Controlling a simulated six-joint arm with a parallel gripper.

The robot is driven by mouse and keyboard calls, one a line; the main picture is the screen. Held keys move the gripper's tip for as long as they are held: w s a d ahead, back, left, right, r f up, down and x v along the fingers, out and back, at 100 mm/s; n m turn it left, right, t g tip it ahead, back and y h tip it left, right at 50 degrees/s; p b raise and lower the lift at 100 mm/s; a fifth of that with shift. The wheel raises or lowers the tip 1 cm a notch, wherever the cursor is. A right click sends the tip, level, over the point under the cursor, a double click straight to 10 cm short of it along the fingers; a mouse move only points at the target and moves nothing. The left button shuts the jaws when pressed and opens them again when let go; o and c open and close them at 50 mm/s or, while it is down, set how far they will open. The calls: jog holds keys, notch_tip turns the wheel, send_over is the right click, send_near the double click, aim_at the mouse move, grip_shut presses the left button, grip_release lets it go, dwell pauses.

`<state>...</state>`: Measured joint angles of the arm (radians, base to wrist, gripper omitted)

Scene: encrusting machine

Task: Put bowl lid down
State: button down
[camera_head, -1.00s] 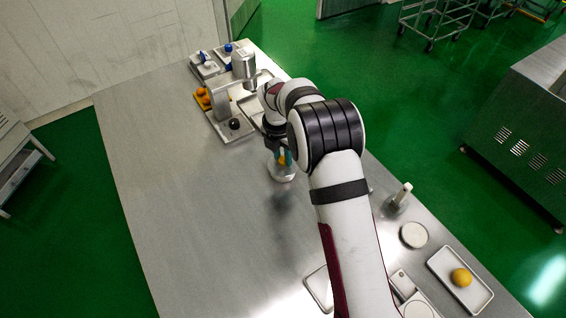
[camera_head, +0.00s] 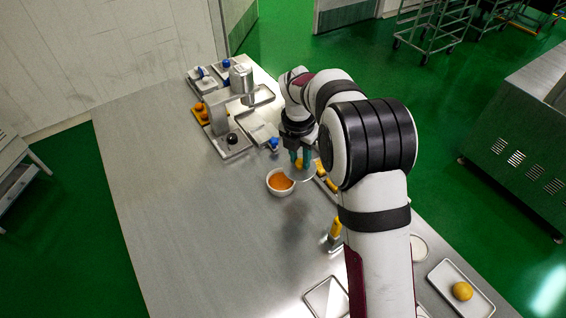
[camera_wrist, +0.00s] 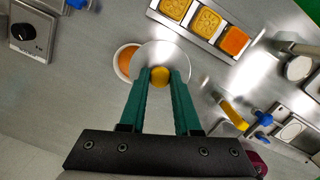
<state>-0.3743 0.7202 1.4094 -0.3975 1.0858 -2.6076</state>
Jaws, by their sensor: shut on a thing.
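The bowl lid is a pale round disc (camera_head: 305,174) with a yellow knob (camera_wrist: 160,77). My gripper (camera_head: 300,161) has its green fingers shut on the knob and holds the lid. The lid also shows in the wrist view (camera_wrist: 160,52), just beyond the fingertips. The white bowl (camera_head: 281,193) with orange filling stands on the table, left of the lid in the head view. In the wrist view the lid hides part of the bowl (camera_wrist: 117,62). I cannot tell the lid's exact height above the table.
A tray of yellow and orange moulds (camera_wrist: 205,25) lies right of the lid. The machine (camera_head: 220,112) stands at the far left end. A yellow-handled tool (camera_head: 335,230) stands nearer me. The table (camera_head: 205,220) left of the bowl is clear.

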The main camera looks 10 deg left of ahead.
jog(key=d+r, duration=0.3)
jog(key=d, duration=0.3)
jog(key=s+a+f, duration=0.4)
jog(key=s, duration=0.4)
jog(key=f, duration=0.9)
jog(key=shift+w+a, duration=0.15)
jog(key=shift+w, duration=0.1)
jog(key=shift+f, duration=0.15)
jog(key=c, duration=0.6)
grip_release()
